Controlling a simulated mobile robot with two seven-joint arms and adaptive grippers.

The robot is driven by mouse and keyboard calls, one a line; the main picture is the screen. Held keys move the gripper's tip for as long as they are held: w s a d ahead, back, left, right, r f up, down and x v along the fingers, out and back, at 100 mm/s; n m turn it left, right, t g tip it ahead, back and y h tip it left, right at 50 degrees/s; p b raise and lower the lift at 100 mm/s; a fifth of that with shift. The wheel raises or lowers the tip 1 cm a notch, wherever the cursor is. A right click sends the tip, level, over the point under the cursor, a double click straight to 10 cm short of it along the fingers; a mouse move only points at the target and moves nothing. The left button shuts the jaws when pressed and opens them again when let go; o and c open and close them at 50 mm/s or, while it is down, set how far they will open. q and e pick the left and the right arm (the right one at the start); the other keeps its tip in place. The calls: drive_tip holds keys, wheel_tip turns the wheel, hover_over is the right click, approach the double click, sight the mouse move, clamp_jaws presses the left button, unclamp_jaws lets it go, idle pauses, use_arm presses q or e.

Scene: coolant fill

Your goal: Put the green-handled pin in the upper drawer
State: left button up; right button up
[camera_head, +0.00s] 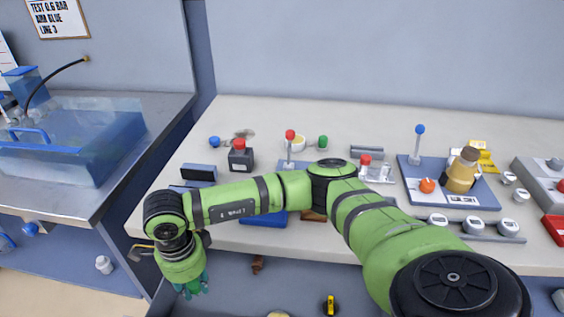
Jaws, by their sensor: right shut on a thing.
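A small green knob (323,142) with a short pale stem lies toward the back of the bench; it looks like the green-handled pin. My right arm reaches across the bench from the lower right. Its gripper (191,287) points down in front of the bench's front left edge, far from the green knob. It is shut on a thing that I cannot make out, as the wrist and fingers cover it. My left gripper is not in view.
The bench (275,112) holds a red-knobbed lever (290,142), a black block with a red top (240,155) and a blue plate (448,193) with a blue-topped rod. A clear blue tank (85,145) stands left. The bench's back strip is clear.

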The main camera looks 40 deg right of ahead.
drive_tip(key=shift+w+a+f+m, duration=0.15)
drive_tip(key=shift+f+m, duration=0.35)
drive_tip(key=shift+f, duration=0.15)
drive_tip(key=shift+a+f, duration=0.1)
drive_tip(key=shift+f+m, duration=0.1)
drive_tip(key=shift+m, duration=0.2)
wheel_tip(320, 180, down, 5)
drive_tip(key=shift+f+p, duration=0.15)
drive_tip(key=shift+p, duration=0.2)
drive_tip(key=shift+f, duration=2.3)
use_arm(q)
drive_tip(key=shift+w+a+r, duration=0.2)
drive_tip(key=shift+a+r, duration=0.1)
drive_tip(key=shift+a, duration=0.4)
